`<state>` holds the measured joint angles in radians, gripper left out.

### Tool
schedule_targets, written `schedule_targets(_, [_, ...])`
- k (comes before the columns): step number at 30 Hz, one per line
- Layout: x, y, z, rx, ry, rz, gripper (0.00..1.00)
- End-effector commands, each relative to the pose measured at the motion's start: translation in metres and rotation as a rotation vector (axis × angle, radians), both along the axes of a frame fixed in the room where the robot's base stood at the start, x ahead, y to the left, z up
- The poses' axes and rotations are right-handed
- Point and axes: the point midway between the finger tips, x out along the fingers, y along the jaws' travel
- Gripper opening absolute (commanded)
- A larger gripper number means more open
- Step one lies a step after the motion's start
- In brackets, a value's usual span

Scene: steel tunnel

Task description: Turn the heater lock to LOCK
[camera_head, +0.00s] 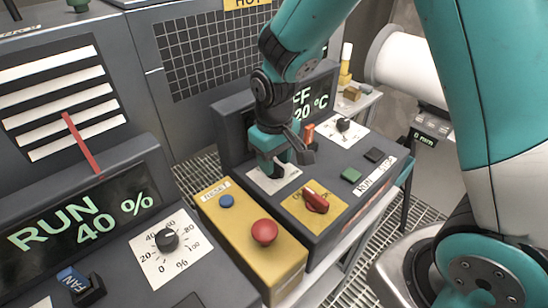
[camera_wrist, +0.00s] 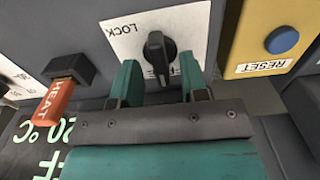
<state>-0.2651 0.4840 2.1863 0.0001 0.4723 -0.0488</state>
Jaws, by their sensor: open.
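The heater lock is a black knob (camera_wrist: 158,50) on a white plate (camera_wrist: 190,20) marked LOCK, with the letters upside down at upper left in the wrist view. The knob's grip bar lies nearly along the picture's vertical, and other lettering on the plate is mostly hidden. My gripper (camera_wrist: 160,75) is open, with one teal finger on each side of the knob; I cannot tell if either touches it. In the head view my gripper (camera_head: 284,160) is low over the white plate (camera_head: 272,181) and hides the knob.
An orange HEAT switch (camera_wrist: 56,101) is close beside my gripper. A yellow box with a blue RESET button (camera_head: 226,201) and red mushroom button (camera_head: 264,232) stands to the left. A red rotary switch (camera_head: 316,201), green button (camera_head: 351,175) and dial (camera_head: 343,124) share the heater panel.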

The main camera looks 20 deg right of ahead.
Motion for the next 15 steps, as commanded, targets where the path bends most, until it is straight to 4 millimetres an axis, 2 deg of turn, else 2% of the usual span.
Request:
schedule_targets(11, [-0.0001, 0.0002, -0.0062, 0.000, -0.001, 0.000, 0.40])
schedule_targets(15, [0.0000, 0.0002, -0.0060, 0.000, -0.001, 0.000, 0.08])
